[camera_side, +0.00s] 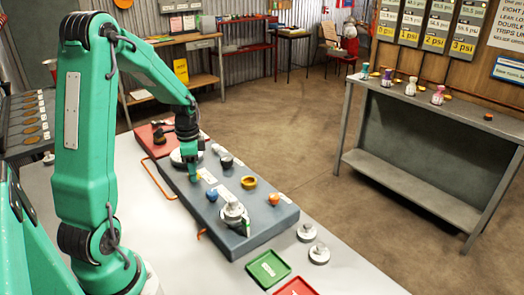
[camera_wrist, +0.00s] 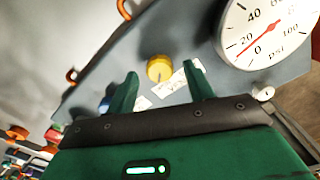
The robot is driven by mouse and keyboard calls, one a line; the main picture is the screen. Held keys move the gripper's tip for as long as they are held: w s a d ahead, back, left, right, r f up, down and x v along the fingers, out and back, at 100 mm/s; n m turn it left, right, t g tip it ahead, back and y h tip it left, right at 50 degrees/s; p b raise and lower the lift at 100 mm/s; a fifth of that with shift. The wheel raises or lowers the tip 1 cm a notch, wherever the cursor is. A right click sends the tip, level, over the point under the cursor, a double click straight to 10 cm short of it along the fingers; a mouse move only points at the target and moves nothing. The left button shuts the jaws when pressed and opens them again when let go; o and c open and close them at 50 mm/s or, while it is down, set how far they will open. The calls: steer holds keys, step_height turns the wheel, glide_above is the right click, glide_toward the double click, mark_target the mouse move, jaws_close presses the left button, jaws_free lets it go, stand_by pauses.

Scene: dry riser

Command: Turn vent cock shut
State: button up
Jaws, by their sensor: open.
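A grey panel (camera_side: 262,217) on the table carries several knobs and a gauge; its labels are too small to read, so I cannot tell which fitting is the vent cock. A yellow round knob (camera_side: 248,182) sits right of the middle; a yellow knob also shows in the wrist view (camera_wrist: 159,68), beyond and between my fingertips. A blue knob (camera_side: 212,195) stands nearer, partly hidden by a finger in the wrist view (camera_wrist: 105,103). My gripper (camera_side: 194,176) points down over the panel; in the wrist view its fingers (camera_wrist: 162,75) are apart and empty.
A gauge (camera_wrist: 268,32) reads low, near zero to 20 psi. Green (camera_side: 268,268) and red (camera_side: 298,287) trays lie in front.

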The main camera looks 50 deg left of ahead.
steer(key=shift+f, duration=0.5)
steer(key=c, duration=1)
steer(key=shift+o, duration=0.2)
